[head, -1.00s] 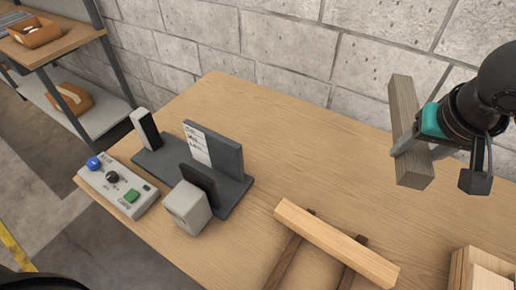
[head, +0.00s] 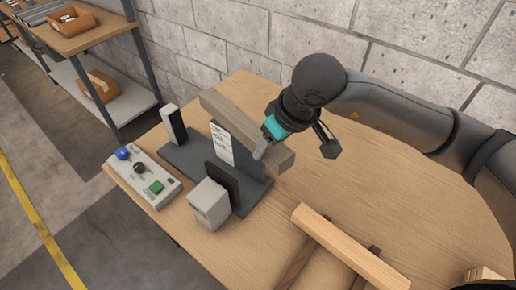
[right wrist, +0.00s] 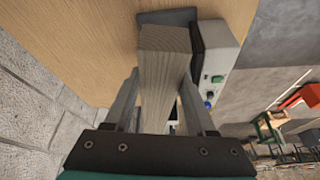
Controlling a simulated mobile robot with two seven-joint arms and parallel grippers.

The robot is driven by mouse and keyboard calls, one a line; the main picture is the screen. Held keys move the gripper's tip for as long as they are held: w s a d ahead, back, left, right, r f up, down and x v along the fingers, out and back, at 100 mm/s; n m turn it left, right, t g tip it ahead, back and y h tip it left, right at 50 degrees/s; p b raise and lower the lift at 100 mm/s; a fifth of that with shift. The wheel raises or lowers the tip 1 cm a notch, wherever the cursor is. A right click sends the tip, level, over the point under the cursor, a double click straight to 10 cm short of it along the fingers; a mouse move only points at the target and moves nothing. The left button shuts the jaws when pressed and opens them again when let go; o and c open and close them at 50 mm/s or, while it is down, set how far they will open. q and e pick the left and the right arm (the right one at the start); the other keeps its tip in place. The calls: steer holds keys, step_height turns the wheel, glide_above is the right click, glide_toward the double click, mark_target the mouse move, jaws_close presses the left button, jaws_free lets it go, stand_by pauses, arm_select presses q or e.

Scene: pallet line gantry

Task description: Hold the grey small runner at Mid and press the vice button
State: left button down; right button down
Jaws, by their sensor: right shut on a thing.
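The grey small runner (head: 232,117) is a weathered grey wooden bar. My right gripper (head: 263,149) is shut on it towards its near right end. The runner is across the top of the vice's tall dark back plate (head: 250,162); I cannot tell whether they touch. The vice has a dark base (head: 182,154) and a dark front jaw (head: 222,183). The green button (head: 156,187) is on the pale control box (head: 137,178), left of the vice. My left gripper is out of view.
A pale block (head: 209,205) backs the front jaw. A white-faced upright post (head: 172,123) stands at the base's far left end. A light wooden bar (head: 345,250) lies on dark rails at the front. A block wall stands behind the table; its right part is clear.

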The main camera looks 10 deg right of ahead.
steer(key=shift+s+a+f+n+y+p, duration=0.2)
steer(key=shift+a+f+n, duration=0.15)
steer(key=shift+f+n, duration=0.15)
steer(key=shift+s+a+f+n+y+p, duration=0.1)
steer(key=shift+a+f+n+y+p, duration=0.1)
steer(key=shift+a+f+n, duration=0.25)
steer(key=shift+s+d+f+n, duration=0.1)
steer(key=shift+f+n, duration=0.15)
step_height(320, 180, down, 11)
steer(key=b, duration=0.7)
